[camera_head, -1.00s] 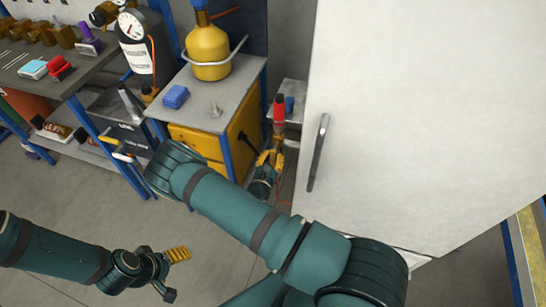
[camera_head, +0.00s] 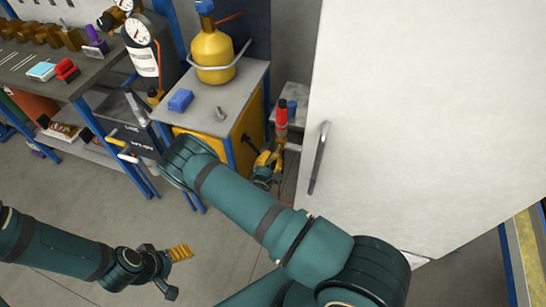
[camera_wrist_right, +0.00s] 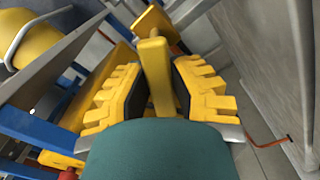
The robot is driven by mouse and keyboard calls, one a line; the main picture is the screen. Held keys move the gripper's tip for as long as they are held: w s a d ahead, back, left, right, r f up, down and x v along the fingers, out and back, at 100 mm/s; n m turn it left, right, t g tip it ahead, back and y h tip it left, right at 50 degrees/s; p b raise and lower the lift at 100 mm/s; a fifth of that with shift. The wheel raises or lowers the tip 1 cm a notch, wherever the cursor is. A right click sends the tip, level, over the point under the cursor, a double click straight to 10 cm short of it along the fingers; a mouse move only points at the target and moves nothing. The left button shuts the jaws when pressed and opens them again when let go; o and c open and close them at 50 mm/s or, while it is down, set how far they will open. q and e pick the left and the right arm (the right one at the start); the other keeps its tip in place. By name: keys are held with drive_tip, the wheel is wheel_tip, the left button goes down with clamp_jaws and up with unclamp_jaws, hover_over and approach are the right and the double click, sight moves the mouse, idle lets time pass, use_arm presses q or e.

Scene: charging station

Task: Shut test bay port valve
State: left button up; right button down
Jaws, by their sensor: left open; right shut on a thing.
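A yellow bar-shaped handle (camera_wrist_right: 155,75) with a wider yellow end stands between the fingers of my right gripper (camera_wrist_right: 158,95) in the right wrist view. The gripper is shut on this handle, with dark pads on both sides of it. The valve body and port are not clearly visible. In the head view my right gripper (camera_head: 268,165) is low in the gap between the yellow cabinet and the white door, partly hidden by my arm. My left gripper (camera_head: 176,268) is open and empty over the floor at lower left.
The yellow cabinet (camera_head: 246,125) has a grey top bearing a yellow tank (camera_head: 212,58) and a blue block (camera_head: 180,100). A white door (camera_head: 420,120) with a metal handle (camera_head: 318,160) bounds the gap on the right. A red bottle (camera_head: 281,117) stands behind the right gripper. Floor at lower left is clear.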

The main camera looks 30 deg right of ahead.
drive_tip(key=m, duration=0.2)
drive_tip(key=m+p, duration=0.1)
drive_tip(key=r+m, duration=0.1)
drive_tip(key=m, duration=0.1)
drive_tip(key=shift+w+a+r+m+p, duration=0.1)
drive_tip(key=shift+w+a+m+p, duration=0.2)
drive_tip(key=shift+w+p, duration=0.1)
drive_tip(key=m, duration=0.3)
drive_tip(key=shift+w+r+p, duration=0.1)
drive_tip(key=shift+r+p, duration=0.2)
drive_tip(key=shift+p, duration=0.1)
drive_tip(key=shift+r+m, duration=0.3)
drive_tip(key=shift+m, duration=1.1)
drive_tip(key=shift+p, duration=0.3)
drive_tip(key=c, duration=0.8)
unclamp_jaws()
drive_tip(key=shift+a, duration=0.1)
drive_tip(key=v, duration=1.2)
